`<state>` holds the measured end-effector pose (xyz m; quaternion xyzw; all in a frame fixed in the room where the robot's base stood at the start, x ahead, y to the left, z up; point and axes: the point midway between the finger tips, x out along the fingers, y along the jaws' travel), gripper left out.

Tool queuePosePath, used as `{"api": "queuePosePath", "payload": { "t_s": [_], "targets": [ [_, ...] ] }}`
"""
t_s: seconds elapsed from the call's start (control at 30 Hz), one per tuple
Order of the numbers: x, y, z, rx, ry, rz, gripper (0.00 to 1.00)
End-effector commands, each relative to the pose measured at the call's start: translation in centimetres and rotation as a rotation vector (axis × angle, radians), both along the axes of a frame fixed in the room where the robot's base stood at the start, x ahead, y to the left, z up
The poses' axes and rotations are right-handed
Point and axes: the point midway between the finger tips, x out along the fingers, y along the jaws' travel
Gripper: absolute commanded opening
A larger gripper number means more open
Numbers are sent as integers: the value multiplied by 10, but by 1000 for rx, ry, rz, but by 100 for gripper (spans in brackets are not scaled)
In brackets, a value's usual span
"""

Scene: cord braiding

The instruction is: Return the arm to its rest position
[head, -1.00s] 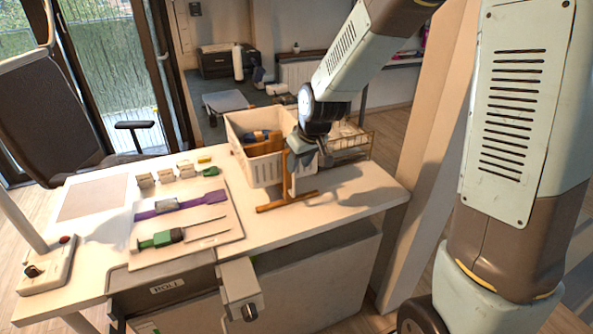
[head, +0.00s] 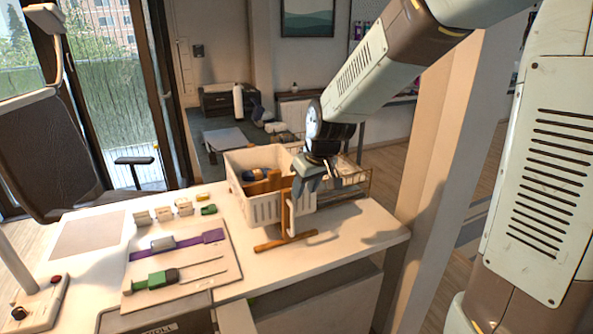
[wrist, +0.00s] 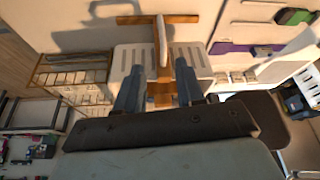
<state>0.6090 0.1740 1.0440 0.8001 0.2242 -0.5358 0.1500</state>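My gripper (head: 306,188) hangs in the head view just above and right of the top of a wooden stand (head: 285,242). The stand has a flat crossed base, an upright post and a white cord-like piece (head: 291,218) hanging on it. In the wrist view my gripper's (wrist: 157,80) two grey fingers stand apart with a gap between them. The stand (wrist: 182,19) shows beyond the fingertips, with the white piece (wrist: 161,38) in line with the gap. I see nothing clamped. My fingers partly hide the stand's top in the head view.
A white basket (head: 262,208) with wooden and blue items stands right behind the stand. A wire rack (head: 352,183) is behind my gripper. A board (head: 190,285) with a green-handled tool and purple strap lies to the left. The table's right end is clear.

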Motion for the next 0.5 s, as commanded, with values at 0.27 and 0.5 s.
{"api": "queuePosePath", "payload": {
  "t_s": [0.27, 0.5],
  "targets": [
    [-36, -45, 47, -20, -31, -110, 38],
    [-82, -89, 85, -26, -55, -234, 38]
  ]
}}
